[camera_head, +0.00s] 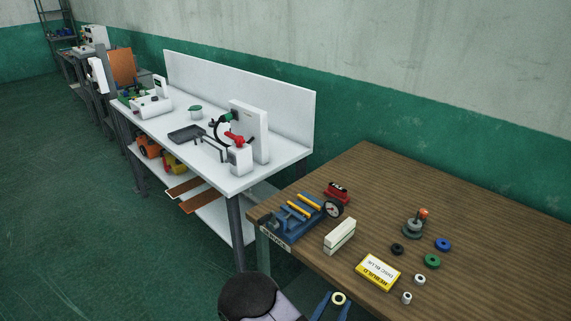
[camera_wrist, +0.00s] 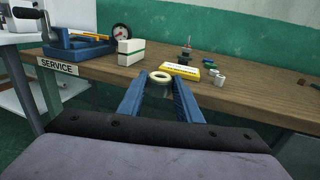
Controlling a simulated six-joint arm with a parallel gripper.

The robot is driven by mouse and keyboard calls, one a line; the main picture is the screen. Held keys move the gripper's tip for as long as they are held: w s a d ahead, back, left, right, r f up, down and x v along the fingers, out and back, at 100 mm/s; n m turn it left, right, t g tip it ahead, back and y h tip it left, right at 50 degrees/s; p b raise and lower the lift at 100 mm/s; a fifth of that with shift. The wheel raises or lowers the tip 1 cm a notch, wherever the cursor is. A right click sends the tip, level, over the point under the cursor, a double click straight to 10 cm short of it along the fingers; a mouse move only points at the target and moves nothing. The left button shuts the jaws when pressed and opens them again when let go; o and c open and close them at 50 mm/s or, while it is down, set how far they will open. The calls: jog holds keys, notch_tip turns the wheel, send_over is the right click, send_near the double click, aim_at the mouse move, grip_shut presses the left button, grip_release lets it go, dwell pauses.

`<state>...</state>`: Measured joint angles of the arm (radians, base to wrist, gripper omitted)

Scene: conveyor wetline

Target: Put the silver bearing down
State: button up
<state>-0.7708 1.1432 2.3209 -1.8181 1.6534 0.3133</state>
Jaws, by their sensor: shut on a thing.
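My gripper (camera_wrist: 160,88) is shut on a ring-shaped part, which I take for the silver bearing (camera_wrist: 160,77); its face looks pale cream-yellow and its side greyish. It sits between the tips of the two blue fingers, its hole facing up. In the head view the bearing (camera_head: 339,298) and my gripper (camera_head: 331,303) show at the bottom edge, in front of the wooden table (camera_head: 480,220). The bearing appears held up off the tabletop, near its front edge; the exact height I cannot tell.
A yellow-white box (camera_head: 378,271) lies near the front edge. Beside it are two small whitish rings (camera_head: 420,279), a black ring (camera_head: 398,249), a green ring (camera_head: 432,261) and a blue ring (camera_head: 443,244). The back right is clear.

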jog(key=w+d+r+m+g+h+p, duration=0.1)
jog(key=d+m+g+h, duration=0.1)
jog(key=d+g, duration=0.1)
jog(key=w+d+r+m+g+h+p, duration=0.1)
jog(key=d+r+m+g+h, duration=0.1)
jog(key=d, duration=0.4)
jog(key=w+d+r+m+g+h+p, duration=0.1)
jog(key=d+m+g+h, duration=0.2)
jog(key=d+m+g, duration=0.1)
jog(key=shift+w+d+r+h, duration=0.15)
jog(key=shift+w+d+h, duration=0.2)
jog(key=shift+w+h, duration=0.05)
jog(key=w+d+r+n+t+y+b, duration=0.1)
jog(key=d+r+b, duration=0.1)
jog(key=d+b, duration=0.8)
jog(key=w+d+r+n+t+b, duration=0.1)
jog(key=d+r+b, duration=0.1)
jog(key=d+b, duration=0.75)
jog(key=s+d+r+b, duration=0.3)
jog(key=s+d+b, duration=0.5)
jog(key=d, duration=0.2)
jog(key=shift+a+f+b, duration=0.2)
jog(key=shift+f+b, duration=0.8)
jog(key=shift+f, duration=3.95)
